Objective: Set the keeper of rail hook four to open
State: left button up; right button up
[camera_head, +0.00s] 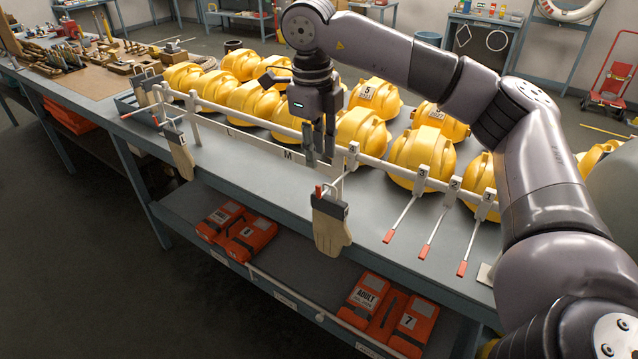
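A white rail (268,126) runs along the front of the bench. A tag on it (353,148), which seems to read 4, sits just right of my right gripper (320,160). The gripper points down at the rail from behind, fingers close together; whether they are parted or touch something is unclear. Below and left of this tag, a hook arm with a red tip (319,191) carries a tan glove with a dark cuff (331,225). Its keeper is too small to read. Three hooks to the right (401,213) hang empty with red tips. My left gripper is out of view.
Yellow helmet-like shells (416,155) crowd the bench behind the rail. More gloves (179,153) hang at the rail's left end. Orange packs (249,240) lie on the lower shelf. The bench top (375,192) before the rail is mostly bare.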

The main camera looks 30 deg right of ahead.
aim_at(318, 186)
jog(key=f, duration=0.2)
jog(key=f+p, duration=0.1)
jog(key=f, duration=0.1)
jog(key=w+f+p, duration=0.1)
jog(key=f, duration=0.2)
jog(key=shift+d+f, duration=0.1)
jog(key=shift+d, duration=0.2)
jog(key=shift+d+f+p, duration=0.1)
jog(key=shift+f+p, duration=0.3)
jog(key=shift+f, duration=1.15)
grip_shut()
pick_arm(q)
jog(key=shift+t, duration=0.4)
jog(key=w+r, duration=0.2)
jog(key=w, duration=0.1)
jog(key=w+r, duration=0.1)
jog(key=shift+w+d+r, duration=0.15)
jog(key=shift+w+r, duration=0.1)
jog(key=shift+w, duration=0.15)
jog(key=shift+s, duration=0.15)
